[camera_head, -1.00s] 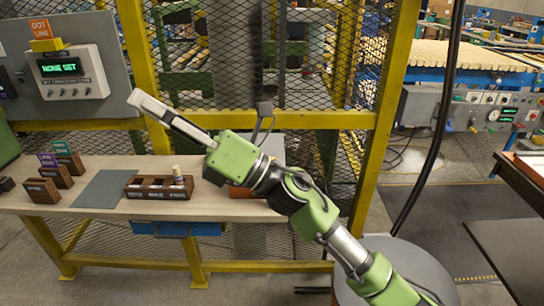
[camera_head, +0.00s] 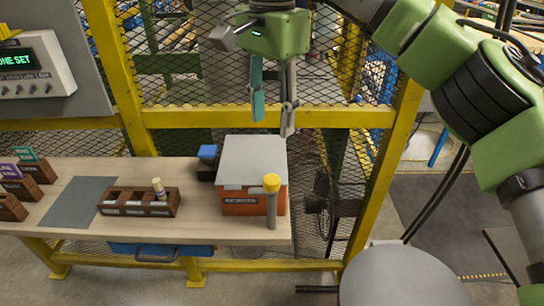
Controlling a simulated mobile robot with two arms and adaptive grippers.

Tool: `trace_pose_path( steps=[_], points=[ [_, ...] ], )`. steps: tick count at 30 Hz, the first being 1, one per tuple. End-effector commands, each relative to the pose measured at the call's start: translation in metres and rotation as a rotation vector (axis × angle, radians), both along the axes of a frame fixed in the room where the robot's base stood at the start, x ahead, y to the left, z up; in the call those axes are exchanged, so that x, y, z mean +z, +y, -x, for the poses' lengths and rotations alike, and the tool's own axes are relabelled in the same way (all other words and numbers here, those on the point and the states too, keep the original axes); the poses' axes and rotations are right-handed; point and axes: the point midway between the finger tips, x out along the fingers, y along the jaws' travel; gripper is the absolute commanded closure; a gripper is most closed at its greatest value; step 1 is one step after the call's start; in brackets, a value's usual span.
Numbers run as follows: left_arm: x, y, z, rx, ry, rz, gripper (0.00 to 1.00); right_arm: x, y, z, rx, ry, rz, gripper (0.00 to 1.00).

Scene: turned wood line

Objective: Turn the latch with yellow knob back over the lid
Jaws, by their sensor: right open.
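An orange-red box (camera_head: 240,204) with a grey lid (camera_head: 252,158) stands at the right end of the bench. A yellow knob (camera_head: 271,182) sits on top of a grey upright piece (camera_head: 271,212) at the box's front right corner. The knob shows in front of the lid's near edge; I cannot tell whether any of the latch lies over the lid. My right gripper (camera_head: 272,126) points down, its two fingers apart and empty. In the picture its tips are just above the lid's far edge and clear of the knob. My left gripper is not in view.
A brown compartment tray (camera_head: 112,208) with one small peg (camera_head: 158,188) stands left of the box. A dark blue item (camera_head: 208,154) is behind the box's left side. Yellow-framed mesh fencing (camera_head: 190,115) stands behind the bench. The bench's right end is beside the box.

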Motion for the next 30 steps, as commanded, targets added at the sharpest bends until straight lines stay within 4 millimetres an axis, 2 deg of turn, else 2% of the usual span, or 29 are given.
trace_pose_path(
  steps=[2,5,9,11,14,18,22,25,30],
  points=[
    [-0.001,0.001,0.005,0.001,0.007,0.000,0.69,-0.005,-0.002,0.000,0.000,0.000,0.007,0.59],
    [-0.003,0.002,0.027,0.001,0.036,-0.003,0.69,-0.019,-0.002,0.001,0.001,0.004,0.006,0.59],
    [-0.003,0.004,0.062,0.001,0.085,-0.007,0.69,-0.048,-0.002,0.001,0.001,0.005,0.005,0.59],
    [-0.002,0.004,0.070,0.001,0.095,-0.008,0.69,-0.061,-0.002,0.002,0.001,0.005,0.004,0.59],
    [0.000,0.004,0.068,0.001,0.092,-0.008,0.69,-0.082,-0.001,0.002,0.001,0.006,0.003,0.59],
    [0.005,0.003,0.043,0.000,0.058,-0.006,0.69,-0.107,-0.001,0.002,0.001,0.005,0.002,0.59],
    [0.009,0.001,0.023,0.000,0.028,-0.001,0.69,-0.124,-0.001,0.002,-0.001,0.004,0.001,0.59],
    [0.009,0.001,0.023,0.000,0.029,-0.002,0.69,-0.132,0.000,0.002,-0.001,0.002,0.001,0.59],
    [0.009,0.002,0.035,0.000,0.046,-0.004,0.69,-0.136,-0.001,0.002,-0.001,0.001,0.000,0.59]
  ],
)
